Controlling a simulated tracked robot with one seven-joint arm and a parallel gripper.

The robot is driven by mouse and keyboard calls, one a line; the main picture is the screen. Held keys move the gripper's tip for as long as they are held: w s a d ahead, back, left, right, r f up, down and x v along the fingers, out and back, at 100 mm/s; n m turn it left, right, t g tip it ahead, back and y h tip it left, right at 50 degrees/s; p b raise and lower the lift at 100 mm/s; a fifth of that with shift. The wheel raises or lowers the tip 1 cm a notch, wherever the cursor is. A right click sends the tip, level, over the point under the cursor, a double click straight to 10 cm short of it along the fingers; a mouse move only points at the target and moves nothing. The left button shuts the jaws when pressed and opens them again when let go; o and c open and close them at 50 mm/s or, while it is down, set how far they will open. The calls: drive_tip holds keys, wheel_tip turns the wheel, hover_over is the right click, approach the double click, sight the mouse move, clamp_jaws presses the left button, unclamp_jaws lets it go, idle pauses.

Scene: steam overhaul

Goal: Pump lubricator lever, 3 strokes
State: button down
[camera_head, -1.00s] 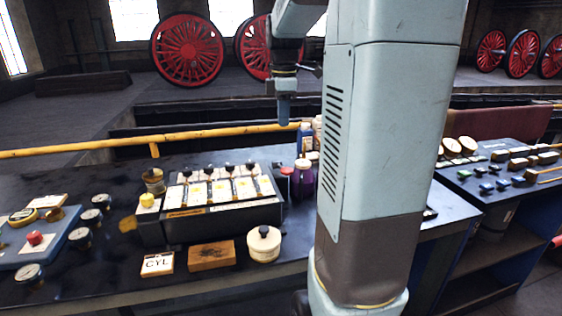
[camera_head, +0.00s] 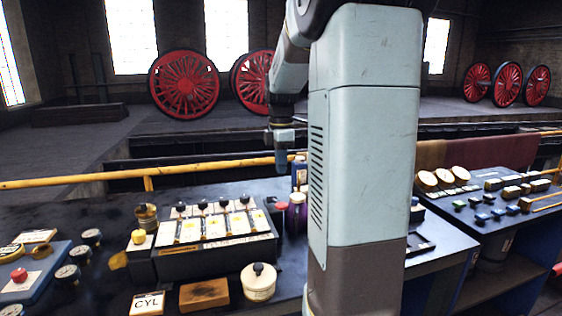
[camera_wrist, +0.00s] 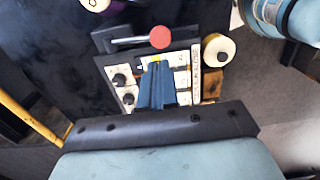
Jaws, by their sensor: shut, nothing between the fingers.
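The lubricator (camera_head: 218,248) is a dark box on the bench, with a row of pale panels and black knobs on top. Its lever ends in a red ball (camera_head: 281,206) at the box's right end in the head view. In the wrist view the red ball (camera_wrist: 160,37) and its thin metal rod (camera_wrist: 128,41) lie just beyond my fingertips. My gripper (camera_head: 281,168) is shut and empty, pointing down above and behind the lubricator's right end. In the wrist view my gripper (camera_wrist: 157,68) overlaps the lubricator (camera_wrist: 112,65). No contact with the lever is visible.
A purple bottle (camera_head: 297,212) stands close right of the red ball. A cream pot (camera_head: 259,282), a wooden block (camera_head: 204,294) and a CYL card (camera_head: 147,303) sit in front of the lubricator. A yellow rail (camera_head: 200,167) runs behind the bench.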

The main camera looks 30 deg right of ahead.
sight(281, 204)
wheel_tip(281, 204, down, 10)
drive_tip(key=shift+f, duration=0.1)
idle(0.4)
drive_tip(key=shift+s+a+f, duration=0.1)
drive_tip(key=shift+s+f, duration=0.3)
drive_tip(key=shift+f, duration=0.45)
drive_tip(key=shift+s+a+f, duration=0.15)
drive_tip(key=shift+s+f, duration=0.2)
drive_tip(key=shift+f, duration=0.45)
drive_tip(key=shift+s+a+f, duration=0.1)
drive_tip(key=shift+s+f, duration=0.3)
drive_tip(key=shift+f, duration=0.45)
drive_tip(key=s+r, duration=0.2)
drive_tip(key=r, duration=0.4)
drive_tip(key=s+a+r, duration=0.1)
drive_tip(key=s+r, duration=0.1)
drive_tip(key=r, duration=0.5)
drive_tip(key=shift+s+a+r, duration=0.15)
drive_tip(key=shift+s+r, duration=0.1)
idle(0.5)
